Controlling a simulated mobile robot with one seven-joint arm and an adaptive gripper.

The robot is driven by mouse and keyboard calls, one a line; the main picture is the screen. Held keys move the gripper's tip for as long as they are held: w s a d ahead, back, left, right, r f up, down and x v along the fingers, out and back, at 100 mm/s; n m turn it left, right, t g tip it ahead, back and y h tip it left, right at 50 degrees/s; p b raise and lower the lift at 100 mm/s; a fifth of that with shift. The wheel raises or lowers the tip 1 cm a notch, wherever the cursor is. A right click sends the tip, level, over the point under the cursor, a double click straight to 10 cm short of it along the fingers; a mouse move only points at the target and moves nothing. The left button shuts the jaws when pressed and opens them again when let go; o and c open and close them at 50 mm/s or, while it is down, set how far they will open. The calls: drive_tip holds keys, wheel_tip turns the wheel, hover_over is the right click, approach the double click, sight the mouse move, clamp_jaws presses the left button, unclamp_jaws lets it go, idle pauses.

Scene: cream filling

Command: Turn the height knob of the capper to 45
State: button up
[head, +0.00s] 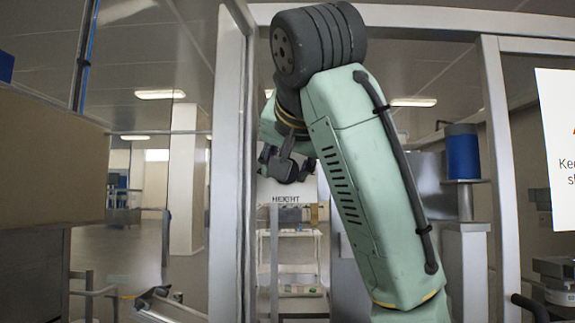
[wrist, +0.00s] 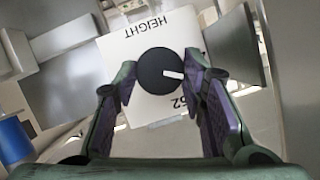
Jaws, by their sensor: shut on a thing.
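The height knob (wrist: 158,72) is a round black dial on a white plate (wrist: 112,50) marked HEIGHT, which appears upside down in the wrist view. Its white pointer mark points right in that view. A number, seemingly 52, shows on the plate below the knob; another marking at the right is partly hidden by a finger. My gripper (wrist: 163,85) is shut on the knob, one finger on each side. In the head view, my gripper (head: 285,166) is just above the HEIGHT plate (head: 283,192); the knob is hidden there.
A light upright post (head: 228,165) stands left of my arm, and another frame post (head: 498,170) stands to its right. A blue cylinder (head: 462,152) stands behind at the right. A white sign (head: 558,125) is at the right edge.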

idle(0.3)
drive_tip(key=o, duration=1.2)
drive_tip(key=shift+c, duration=0.2)
